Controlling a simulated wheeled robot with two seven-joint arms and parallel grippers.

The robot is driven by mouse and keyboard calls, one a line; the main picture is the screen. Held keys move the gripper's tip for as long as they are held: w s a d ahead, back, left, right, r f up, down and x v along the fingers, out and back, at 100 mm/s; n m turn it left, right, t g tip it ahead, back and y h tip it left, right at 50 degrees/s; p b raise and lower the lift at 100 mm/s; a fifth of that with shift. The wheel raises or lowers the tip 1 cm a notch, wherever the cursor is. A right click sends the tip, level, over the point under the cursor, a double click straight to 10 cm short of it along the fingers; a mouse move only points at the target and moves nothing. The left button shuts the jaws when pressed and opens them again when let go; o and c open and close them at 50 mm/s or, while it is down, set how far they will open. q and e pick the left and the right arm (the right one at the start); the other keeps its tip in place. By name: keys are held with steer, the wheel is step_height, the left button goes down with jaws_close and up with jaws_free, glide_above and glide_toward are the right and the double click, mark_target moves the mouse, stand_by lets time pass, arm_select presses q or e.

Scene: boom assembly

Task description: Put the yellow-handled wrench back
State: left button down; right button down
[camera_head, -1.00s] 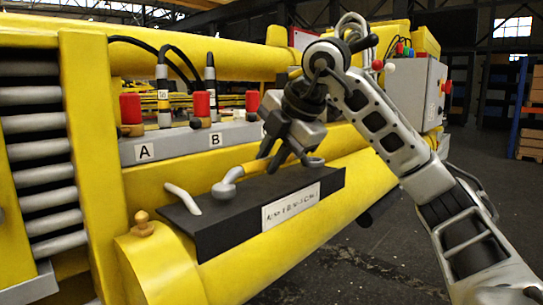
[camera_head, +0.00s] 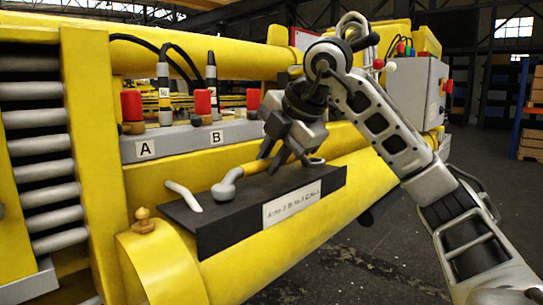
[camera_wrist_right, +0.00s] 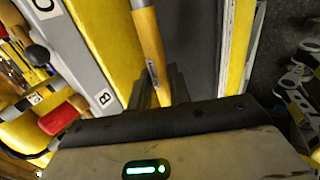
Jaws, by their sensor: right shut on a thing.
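The yellow-handled wrench (camera_head: 228,183) lies along the black shelf (camera_head: 222,226), its grey head toward the left and its handle running right to my right gripper. My right gripper (camera_head: 275,163) is shut on the yellow handle, just above the shelf. In the right wrist view the handle (camera_wrist_right: 148,40) runs up from between the fingers (camera_wrist_right: 162,92). I cannot tell whether the wrench rests fully on the shelf. My left gripper is not in view.
A white label (camera_head: 291,204) is on the shelf front. Behind stands a grey ledge marked A and B (camera_head: 180,141) with red-capped fittings (camera_head: 203,102). A yellow cylinder (camera_head: 160,265) is below left.

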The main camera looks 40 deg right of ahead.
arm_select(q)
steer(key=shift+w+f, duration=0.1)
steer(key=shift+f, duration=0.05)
arm_select(e)
steer(key=shift+f, duration=0.25)
steer(key=c, duration=1.2)
jaws_free()
arm_select(q)
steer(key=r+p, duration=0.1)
steer(key=p, duration=0.1)
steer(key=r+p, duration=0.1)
steer(key=p, duration=0.1)
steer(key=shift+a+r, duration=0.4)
arm_select(e)
steer(key=v, duration=1.6)
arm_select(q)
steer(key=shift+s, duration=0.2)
arm_select(e)
steer(key=shift+a, duration=0.15)
